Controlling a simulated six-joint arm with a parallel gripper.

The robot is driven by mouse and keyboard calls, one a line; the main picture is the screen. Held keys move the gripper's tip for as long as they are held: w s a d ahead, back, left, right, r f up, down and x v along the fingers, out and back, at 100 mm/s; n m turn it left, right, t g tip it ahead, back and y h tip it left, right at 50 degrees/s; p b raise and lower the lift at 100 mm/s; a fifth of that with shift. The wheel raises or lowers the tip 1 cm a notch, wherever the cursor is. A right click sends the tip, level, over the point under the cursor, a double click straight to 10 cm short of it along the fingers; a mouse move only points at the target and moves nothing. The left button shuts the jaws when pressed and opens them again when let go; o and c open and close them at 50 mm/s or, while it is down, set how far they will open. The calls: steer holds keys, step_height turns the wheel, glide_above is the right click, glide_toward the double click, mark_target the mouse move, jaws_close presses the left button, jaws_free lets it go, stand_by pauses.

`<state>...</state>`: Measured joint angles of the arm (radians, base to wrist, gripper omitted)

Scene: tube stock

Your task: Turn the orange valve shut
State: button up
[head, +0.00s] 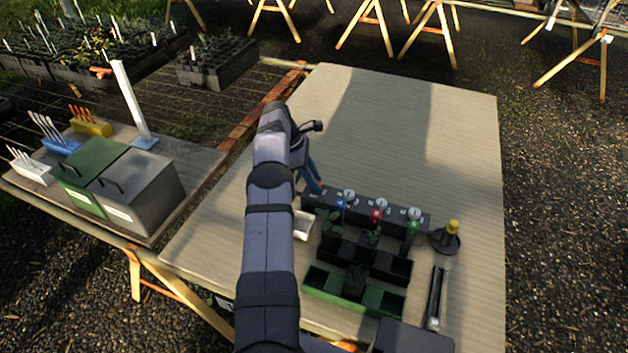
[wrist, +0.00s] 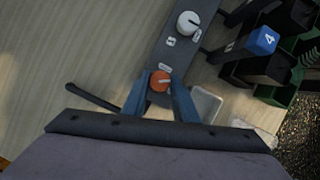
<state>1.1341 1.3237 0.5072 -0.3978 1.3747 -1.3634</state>
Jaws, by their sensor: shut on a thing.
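The orange valve (wrist: 160,81) is a round knob at the end of a dark manifold block (wrist: 172,48) in the wrist view. My gripper (wrist: 160,88) has its two blue fingers on either side of the orange valve, closed on it. In the head view my gripper (head: 314,186) reaches down at the left end of the manifold (head: 395,214). The orange valve cannot be made out there, behind the fingers. The angle of its pointer is not clear in either view.
White dials (head: 349,195) sit along the manifold, with blue (head: 340,204), red (head: 376,215) and green (head: 413,228) pieces in front. A white dish (head: 303,225) and a green tray (head: 393,302) stand nearer. A yellow-topped black stand (head: 452,230) is right. The far tabletop (head: 420,120) is clear.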

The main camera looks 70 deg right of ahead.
stand_by(0.3)
steer(key=o, duration=1.1)
steer(key=shift+c, duration=0.2)
steer(key=shift+r, duration=0.15)
steer(key=p+v, duration=0.1)
steer(key=v, duration=0.6)
steer(key=shift+r, duration=0.1)
